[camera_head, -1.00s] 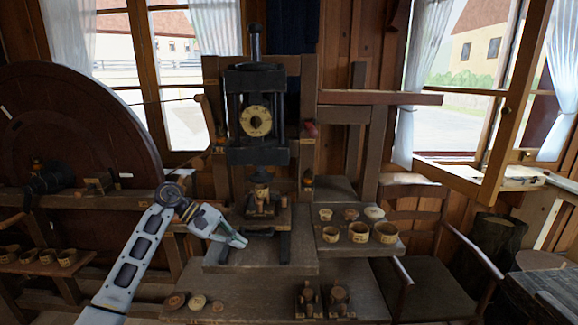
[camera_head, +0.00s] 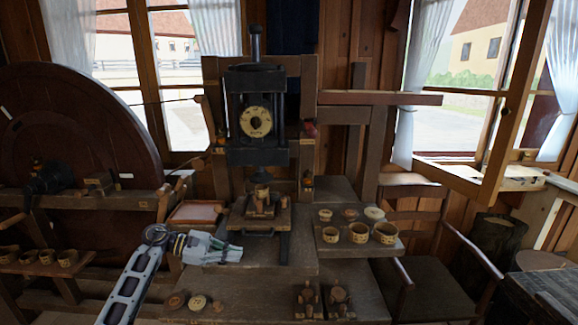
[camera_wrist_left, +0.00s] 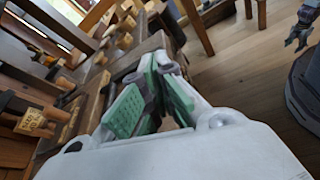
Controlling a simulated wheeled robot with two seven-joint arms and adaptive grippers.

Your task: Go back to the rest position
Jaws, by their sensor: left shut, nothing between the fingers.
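My left gripper (camera_head: 236,254) is shut and empty in the head view. It hovers over the wooden bench, below and left of the press's small platform. In the left wrist view its green-padded fingers (camera_wrist_left: 160,75) come together at their tips with nothing between them. My right gripper is not seen in the head view. At the right edge of the left wrist view a grey gripper-like part (camera_wrist_left: 299,36) shows, too small to judge.
A black press (camera_head: 256,115) with a yellow dial stands behind. Several small cups (camera_head: 358,233) sit on the right shelf. Round pieces (camera_head: 198,302) and two dark wooden holders (camera_head: 337,301) are on the lower bench. A large wheel (camera_head: 80,140) is at left; a chair (camera_head: 430,270) at right.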

